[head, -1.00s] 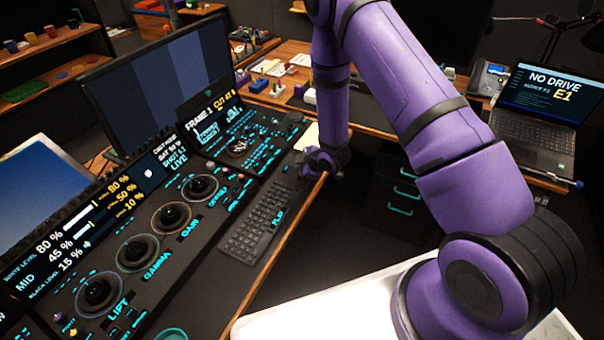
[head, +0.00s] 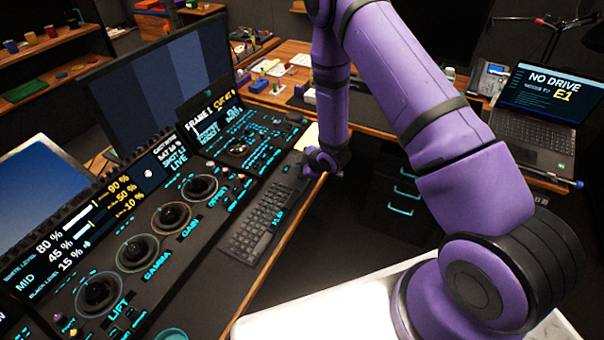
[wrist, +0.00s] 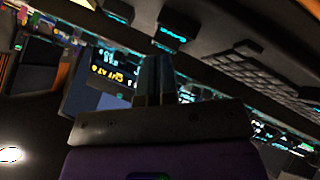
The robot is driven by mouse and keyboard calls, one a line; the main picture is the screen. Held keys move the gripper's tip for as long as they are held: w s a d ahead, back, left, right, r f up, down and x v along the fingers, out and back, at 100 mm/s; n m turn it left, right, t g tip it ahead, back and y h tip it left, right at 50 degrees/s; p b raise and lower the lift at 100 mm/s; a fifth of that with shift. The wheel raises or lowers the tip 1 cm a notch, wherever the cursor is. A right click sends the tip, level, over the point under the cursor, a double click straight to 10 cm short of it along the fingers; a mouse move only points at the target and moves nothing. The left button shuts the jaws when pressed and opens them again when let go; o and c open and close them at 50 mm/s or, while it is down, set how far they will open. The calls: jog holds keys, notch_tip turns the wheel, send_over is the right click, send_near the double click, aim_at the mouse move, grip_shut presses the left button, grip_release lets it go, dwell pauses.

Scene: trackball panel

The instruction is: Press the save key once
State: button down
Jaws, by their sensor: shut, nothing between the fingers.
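My gripper's two fingers (wrist: 158,75) are together and empty in the wrist view. Their tips are close to a dark key with a cyan label (wrist: 171,38), slightly apart from it in the picture; I cannot tell whether they touch. The label is too small and tilted to read, so I cannot tell whether it is the save key. In the head view the dark end of my arm (head: 324,160) is beside the far end of the keyboard, at the desk edge. My fingertips are not clear there.
The trackball panel (head: 150,225) has several trackballs and lit cyan keys. A dark keyboard (head: 258,220) lies along its front edge. A screen with frame and cut text (head: 213,112) stands behind the keys. A laptop (head: 540,105) is at the right. The floor between the desks is open.

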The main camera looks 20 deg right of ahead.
jog(key=shift+f, duration=0.2)
jog(key=shift+f, duration=0.2)
jog(key=shift+f, duration=0.5)
dwell(1.0)
jog(key=shift+r, duration=0.9)
jog(key=shift+r, duration=2.55)
